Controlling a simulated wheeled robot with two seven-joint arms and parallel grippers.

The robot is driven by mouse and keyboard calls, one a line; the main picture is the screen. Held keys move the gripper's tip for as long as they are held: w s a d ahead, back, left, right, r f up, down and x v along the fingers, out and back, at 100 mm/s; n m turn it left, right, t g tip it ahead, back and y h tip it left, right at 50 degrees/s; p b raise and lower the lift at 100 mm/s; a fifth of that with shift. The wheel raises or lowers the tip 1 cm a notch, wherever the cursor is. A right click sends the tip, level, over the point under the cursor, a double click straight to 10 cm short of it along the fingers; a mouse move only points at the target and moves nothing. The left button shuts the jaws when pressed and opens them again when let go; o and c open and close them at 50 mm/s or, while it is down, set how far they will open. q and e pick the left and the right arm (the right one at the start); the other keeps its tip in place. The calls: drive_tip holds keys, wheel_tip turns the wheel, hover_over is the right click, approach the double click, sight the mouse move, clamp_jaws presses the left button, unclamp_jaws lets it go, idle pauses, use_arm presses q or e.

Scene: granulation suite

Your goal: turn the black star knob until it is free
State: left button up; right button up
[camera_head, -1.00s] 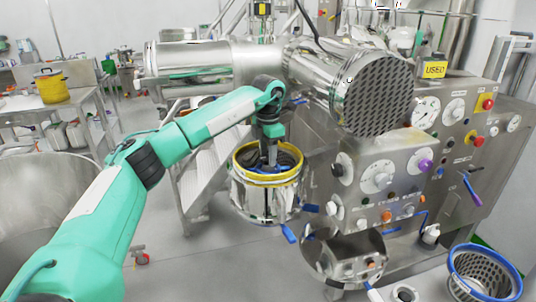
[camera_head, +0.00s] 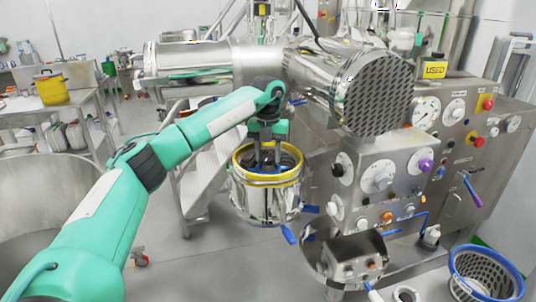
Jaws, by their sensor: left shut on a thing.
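My left gripper (camera_head: 267,160) points straight down into the mouth of a steel vessel (camera_head: 265,204) with a yellow rim. Its two grey fingers are shut on the black star knob, low inside the rim. The knob itself is too small and too covered by the fingers to make out. Some blue shows inside the vessel near the fingertips. My right gripper is not in view.
A steel control panel (camera_head: 400,200) with dials and knobs stands close on the right. A large steel cylinder with a mesh end (camera_head: 370,95) hangs above it. Blue handles (camera_head: 289,234) stick out below the vessel. A blue-rimmed basket (camera_head: 485,268) is at lower right.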

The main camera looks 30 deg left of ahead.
sight(269, 157)
use_arm(q)
drive_tip(key=shift+f+n, duration=0.1)
drive_tip(key=shift+n, duration=0.5)
drive_tip(key=o, duration=1)
wheel_tip(269, 157, up, 8)
drive_tip(key=shift+d+r+b, duration=0.1)
drive_tip(key=shift+r+b, duration=0.15)
drive_tip(key=shift+b, duration=0.95)
drive_tip(key=shift+r+p, duration=0.3)
drive_tip(key=shift+r, duration=2.4)
